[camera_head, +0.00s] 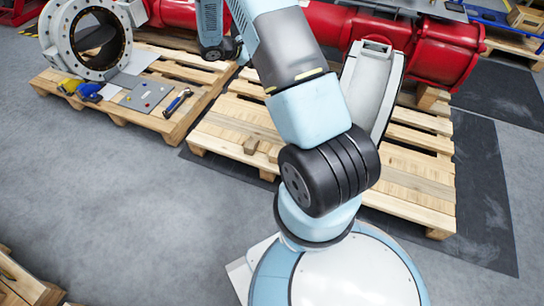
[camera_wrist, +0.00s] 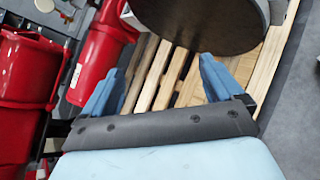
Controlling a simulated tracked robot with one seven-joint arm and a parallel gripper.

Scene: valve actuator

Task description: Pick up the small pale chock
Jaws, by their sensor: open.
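Two small wooden blocks lie at the near left part of the middle pallet in the head view. One is a greyish brown block (camera_head: 251,145), and the other is a paler block (camera_head: 273,153) just right of it, partly beside my arm. I cannot tell for sure which is the small pale chock. My gripper (camera_wrist: 160,85) is open in the wrist view, its two blue fingers wide apart with nothing between them but pallet slats farther off. No chock can be made out clearly in the wrist view. My arm hides part of the pallet in the head view.
The middle pallet (camera_head: 410,190) bears a grey channel-shaped part (camera_head: 372,85). Large red cylinders (camera_head: 445,55) lie behind it. A left pallet (camera_head: 185,75) carries a flanged ring (camera_head: 50,45), a hammer (camera_head: 178,102) and a plate (camera_head: 145,96). A dark disc (camera_wrist: 205,22) is ahead of my fingers.

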